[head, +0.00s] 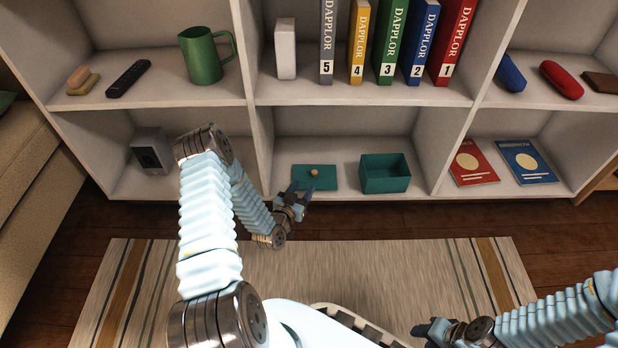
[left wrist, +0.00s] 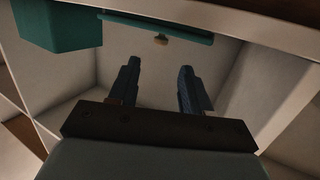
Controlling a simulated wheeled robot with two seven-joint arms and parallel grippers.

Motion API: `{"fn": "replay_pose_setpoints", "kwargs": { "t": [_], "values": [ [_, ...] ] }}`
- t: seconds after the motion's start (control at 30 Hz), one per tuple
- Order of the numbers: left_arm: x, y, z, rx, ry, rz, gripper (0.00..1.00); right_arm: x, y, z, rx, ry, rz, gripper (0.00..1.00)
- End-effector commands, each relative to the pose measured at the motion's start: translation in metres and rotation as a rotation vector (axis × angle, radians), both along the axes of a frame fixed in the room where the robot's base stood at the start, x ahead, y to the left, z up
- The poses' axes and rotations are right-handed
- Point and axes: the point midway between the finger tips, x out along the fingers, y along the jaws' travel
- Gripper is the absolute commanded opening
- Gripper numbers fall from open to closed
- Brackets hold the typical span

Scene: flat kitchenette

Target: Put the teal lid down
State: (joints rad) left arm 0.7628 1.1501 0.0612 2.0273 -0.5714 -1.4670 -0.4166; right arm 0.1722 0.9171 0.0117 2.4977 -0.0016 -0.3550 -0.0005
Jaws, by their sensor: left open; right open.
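The teal lid (head: 316,177) lies flat on the lower middle shelf, with a small tan knob (head: 314,172) on top. In the left wrist view the lid (left wrist: 165,30) shows ahead of the fingers, its knob apart from them. The open teal box (head: 384,174) stands to the right of the lid on the same shelf. My left gripper (head: 297,192) is open and empty, at the near side of the lid. It also shows in the left wrist view (left wrist: 157,80). My right gripper (head: 425,333) is open at the bottom right, far from the lid.
Numbered binders (head: 390,45) and a green pitcher (head: 203,56) stand on the upper shelves. A grey speaker-like box (head: 150,152) is in the lower left compartment. Two booklets (head: 500,163) lie in the lower right one. A striped rug (head: 380,265) covers the floor in front.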

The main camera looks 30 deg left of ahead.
Motion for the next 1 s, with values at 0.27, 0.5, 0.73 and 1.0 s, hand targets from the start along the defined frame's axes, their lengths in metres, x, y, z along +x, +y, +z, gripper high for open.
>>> {"fn": "replay_pose_setpoints", "kwargs": {
  "t": [0.27,0.5,0.73,1.0],
  "values": [
    [-0.027,-0.018,0.001,-0.03,0.05,-0.027,0.48,0.0,0.0,0.005,0.0,0.002,0.001,0.43],
    [-0.073,-0.155,-0.034,-0.306,0.658,-0.206,0.48,0.0,0.0,0.005,0.0,0.002,0.001,0.43],
    [-0.188,-0.236,-0.026,-0.466,1.22,-0.214,0.48,0.0,0.0,0.005,0.0,0.002,0.001,0.43],
    [-0.214,-0.246,-0.02,-0.492,1.33,-0.196,0.48,0.0,0.0,0.005,0.0,0.002,0.001,0.43]
  ]
}}
